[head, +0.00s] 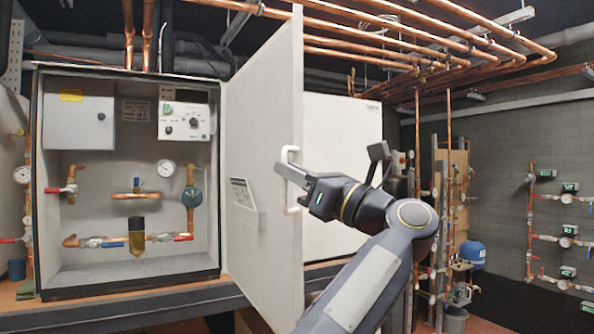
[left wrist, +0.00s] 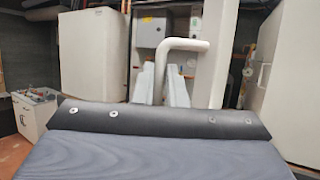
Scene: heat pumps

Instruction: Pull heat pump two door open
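The heat pump cabinet (head: 228,263) on the left of the head view stands open, showing gauges, valves and copper pipes inside. Its white door (head: 262,110) is swung well out toward me. My left gripper (head: 284,172) is at the handle in the head view. In the left wrist view, its two pale fingers (left wrist: 163,86) stand close on either side of the handle's upright bar and appear shut on it. My right gripper is not in view.
A second white cabinet (head: 340,125) stands shut behind the door. Copper pipes (head: 420,25) run overhead. A shelf edge (head: 140,305) runs below the cabinets. Pipework with a blue tank (head: 473,252) stands to the right, before a grey block wall (head: 500,150).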

